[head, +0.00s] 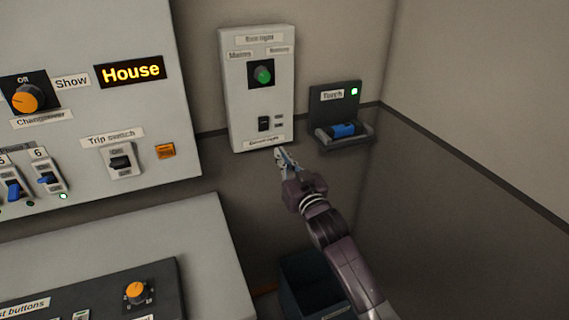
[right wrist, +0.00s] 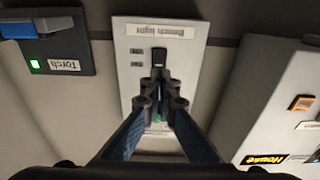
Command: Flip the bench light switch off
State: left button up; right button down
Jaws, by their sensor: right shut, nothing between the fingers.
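The bench light switch (head: 264,124) is a small black rocker low on a pale wall box, above a "Bench light" label (head: 265,142). Whether the rocker is up or down is too small to tell. In the right wrist view, which is upside down, the switch (right wrist: 159,56) shows just past my fingertips. My right gripper (head: 281,153) is shut and empty, near the lower edge of the box, below and slightly right of the switch. Its fingers (right wrist: 159,88) cover part of the box in the wrist view; I cannot tell whether they touch it. My left gripper is out of view.
A green-lit knob (head: 263,74) sits higher on the same box (head: 232,100). A torch holder (head: 345,95) with a blue torch (head: 342,130) is to the right. A large panel (head: 185,130) with a trip switch (head: 121,162) is left. A dark bin (head: 305,282) stands below.

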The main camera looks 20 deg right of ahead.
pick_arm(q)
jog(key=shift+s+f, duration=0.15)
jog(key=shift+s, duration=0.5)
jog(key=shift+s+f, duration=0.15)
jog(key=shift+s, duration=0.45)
pick_arm(e)
jog(key=shift+s+f, duration=0.15)
jog(key=shift+s, duration=0.75)
